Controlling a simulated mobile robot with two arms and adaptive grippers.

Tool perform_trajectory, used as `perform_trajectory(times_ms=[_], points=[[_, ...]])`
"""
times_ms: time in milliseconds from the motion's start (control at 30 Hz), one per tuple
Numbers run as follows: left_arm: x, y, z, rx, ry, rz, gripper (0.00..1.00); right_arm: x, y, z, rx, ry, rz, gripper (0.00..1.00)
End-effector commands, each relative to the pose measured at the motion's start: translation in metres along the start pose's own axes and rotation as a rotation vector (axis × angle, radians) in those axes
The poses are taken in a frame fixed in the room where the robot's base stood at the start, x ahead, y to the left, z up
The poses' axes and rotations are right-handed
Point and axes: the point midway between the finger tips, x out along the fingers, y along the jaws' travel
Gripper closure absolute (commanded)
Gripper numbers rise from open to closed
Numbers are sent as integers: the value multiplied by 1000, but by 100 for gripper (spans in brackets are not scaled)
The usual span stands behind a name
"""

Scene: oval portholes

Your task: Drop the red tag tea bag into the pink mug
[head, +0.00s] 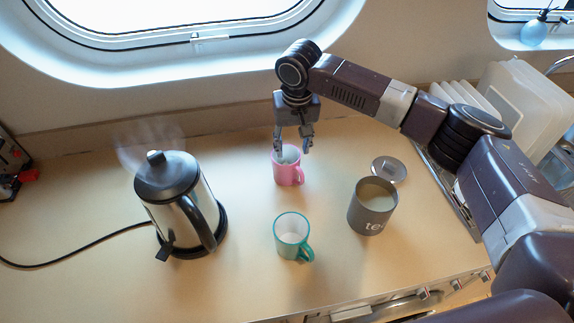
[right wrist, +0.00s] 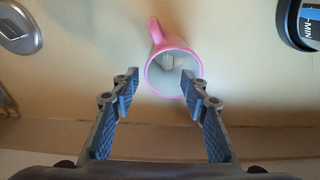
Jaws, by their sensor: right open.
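The pink mug (head: 290,176) stands upright on the counter, below my right gripper (head: 293,143). My right gripper is open, its fingers pointing down over the mug's mouth. In the right wrist view the mug (right wrist: 157,32) shows between and beyond the open fingertips (right wrist: 160,76), handle away from the gripper. A small pale shape lies inside the mug; I cannot tell whether it is a tea bag. No red tag can be made out. Nothing shows between the fingers. My left gripper is not in view.
A steaming kettle (head: 178,205) with a black cord stands left. A teal mug (head: 291,240) stands in front of the pink one. A grey lettered canister (head: 371,208) stands right, its round lid (head: 389,169) behind it. A dish rack (head: 450,185) is at far right.

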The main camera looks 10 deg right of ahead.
Motion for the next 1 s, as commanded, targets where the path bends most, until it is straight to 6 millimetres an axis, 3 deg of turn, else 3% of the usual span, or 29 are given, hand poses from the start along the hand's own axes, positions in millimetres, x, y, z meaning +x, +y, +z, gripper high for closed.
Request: perform_trajectory(times_ms=[233, 700, 1000], points=[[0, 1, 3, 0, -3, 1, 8, -17, 0, -1, 0, 3, -2, 59], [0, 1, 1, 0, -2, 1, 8, -106, 0, -1, 0, 1, -1, 59], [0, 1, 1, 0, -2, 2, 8, -120, 0, 0, 0, 0, -1, 59]])
